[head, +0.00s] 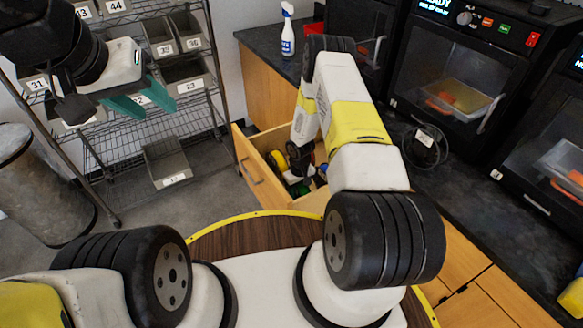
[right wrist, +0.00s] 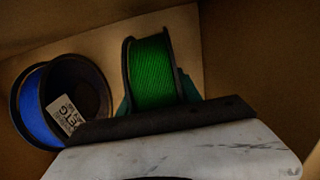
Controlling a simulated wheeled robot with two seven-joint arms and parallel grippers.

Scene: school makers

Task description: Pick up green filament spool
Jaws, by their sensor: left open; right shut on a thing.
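The green filament spool (right wrist: 153,70) has dark flanges and stands upright in the right wrist view. My right gripper (right wrist: 156,92) is shut on it, with teal fingers showing at both sides of the spool. In the head view my right arm reaches down into the open wooden drawer (head: 256,185), and its fingers are hidden there. A bit of green (head: 300,188) shows low in the drawer. My left gripper (head: 141,99) is open and empty, raised in front of the wire shelf at the upper left.
A blue spool (right wrist: 40,108) with a white label lies left of the green one. A yellow spool (head: 279,162) is also in the drawer. The drawer walls are close around my right gripper. A spray bottle (head: 287,32) stands on the dark counter; printers (head: 450,75) line it.

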